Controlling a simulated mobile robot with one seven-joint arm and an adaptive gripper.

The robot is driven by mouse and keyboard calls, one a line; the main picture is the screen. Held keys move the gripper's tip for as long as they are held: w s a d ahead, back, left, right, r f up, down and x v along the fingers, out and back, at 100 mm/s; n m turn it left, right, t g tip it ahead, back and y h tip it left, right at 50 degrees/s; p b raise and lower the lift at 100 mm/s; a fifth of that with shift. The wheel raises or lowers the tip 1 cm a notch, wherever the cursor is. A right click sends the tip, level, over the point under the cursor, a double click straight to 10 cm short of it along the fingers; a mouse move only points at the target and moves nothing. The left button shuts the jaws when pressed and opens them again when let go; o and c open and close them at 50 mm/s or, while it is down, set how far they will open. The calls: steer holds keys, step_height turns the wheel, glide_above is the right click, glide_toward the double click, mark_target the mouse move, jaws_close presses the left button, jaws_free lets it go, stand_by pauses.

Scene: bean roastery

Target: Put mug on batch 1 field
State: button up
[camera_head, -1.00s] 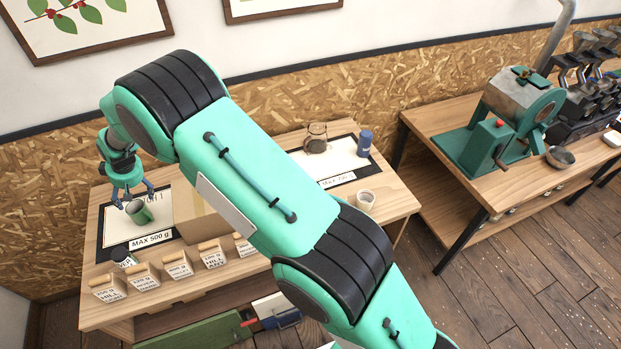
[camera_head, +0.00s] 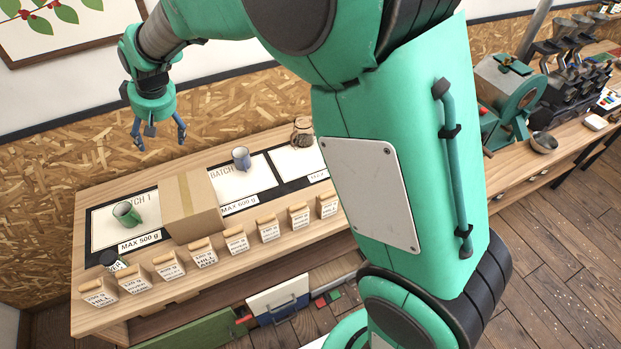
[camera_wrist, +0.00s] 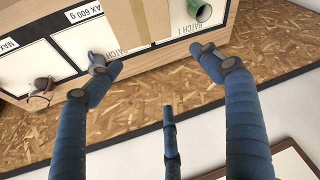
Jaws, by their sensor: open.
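A green mug (camera_head: 126,213) rests on the white batch 1 field (camera_head: 98,231), inside its dark border, and appears to stand with its opening up. The mug also shows at the top of the wrist view (camera_wrist: 198,12). My gripper (camera_head: 158,138) is open and empty, raised well above the table and apart from the mug. In the wrist view its fingers (camera_wrist: 155,75) are spread with nothing between them. A blue-grey mug (camera_head: 241,158) stands on the neighbouring batch 2 field (camera_head: 258,172).
A cardboard box (camera_head: 190,208) stands between the two fields. Several labelled bean bags (camera_head: 205,251) and a dark-lidded jar (camera_head: 112,260) line the front edge. A glass jar (camera_head: 302,131) stands farther right. A green roaster (camera_head: 508,100) is on another table.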

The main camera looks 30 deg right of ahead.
steer(key=s+d+r+m, duration=0.2)
steer(key=s+d+r, duration=0.6)
steer(key=s+d, duration=0.25)
steer(key=s+d+m, duration=0.1)
steer(key=s+d, duration=0.5)
steer(key=s, duration=0.4)
steer(key=s+d+r+m+t+h, duration=0.1)
steer(key=s+d, duration=0.5)
steer(key=s, duration=0.4)
steer(key=s+d+m+h, duration=0.1)
steer(key=s+d, duration=0.5)
steer(key=s, duration=0.5)
steer(key=shift+d+r+m, duration=0.35)
steer(key=shift+m, duration=0.05)
steer(key=shift+f, duration=0.1)
step_height(320, 180, down, 9)
steer(key=b, duration=0.9)
